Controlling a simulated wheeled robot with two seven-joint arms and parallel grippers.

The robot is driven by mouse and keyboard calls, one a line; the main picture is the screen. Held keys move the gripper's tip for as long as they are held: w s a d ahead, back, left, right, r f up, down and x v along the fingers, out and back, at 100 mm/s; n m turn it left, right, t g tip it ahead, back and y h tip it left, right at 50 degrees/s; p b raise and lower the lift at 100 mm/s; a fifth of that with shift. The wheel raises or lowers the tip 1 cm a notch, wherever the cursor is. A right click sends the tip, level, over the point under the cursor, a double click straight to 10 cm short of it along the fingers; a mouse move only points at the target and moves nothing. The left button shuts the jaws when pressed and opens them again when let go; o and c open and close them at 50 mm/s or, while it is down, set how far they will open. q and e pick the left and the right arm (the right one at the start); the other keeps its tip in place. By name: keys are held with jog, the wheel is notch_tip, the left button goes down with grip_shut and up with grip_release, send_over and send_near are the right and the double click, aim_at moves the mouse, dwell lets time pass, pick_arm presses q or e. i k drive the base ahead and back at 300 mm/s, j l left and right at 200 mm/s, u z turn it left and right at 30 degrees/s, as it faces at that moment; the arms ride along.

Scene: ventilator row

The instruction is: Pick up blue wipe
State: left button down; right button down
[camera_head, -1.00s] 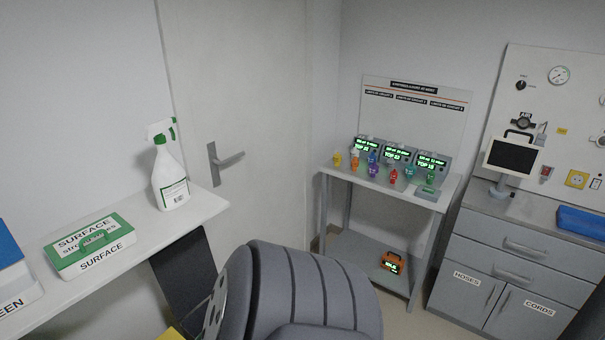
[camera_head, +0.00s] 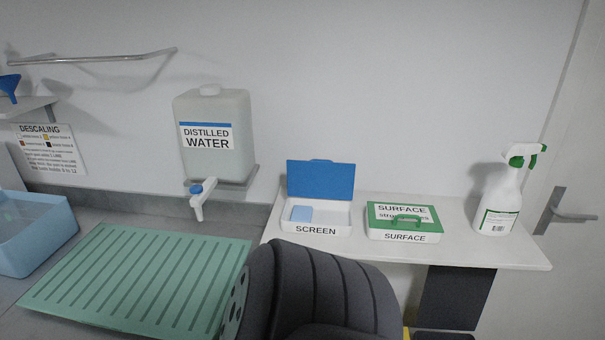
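A light blue wipe (camera_head: 301,213) lies in the left part of a white box labelled SCREEN (camera_head: 316,230). The box stands on the white shelf, and its blue lid (camera_head: 321,179) is tipped up open at the back. Neither of my grippers shows in the head view. A dark grey rounded part of my own arm fills the bottom middle, in front of the shelf and below the SCREEN box.
A SURFACE box (camera_head: 404,237) with a shut green lid stands right of the SCREEN box, then a spray bottle (camera_head: 499,198). A green ribbed mat (camera_head: 140,278) and a blue basin (camera_head: 32,232) lie farther left.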

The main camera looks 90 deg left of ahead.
aim_at(300, 214)
jog(key=u, duration=2.75)
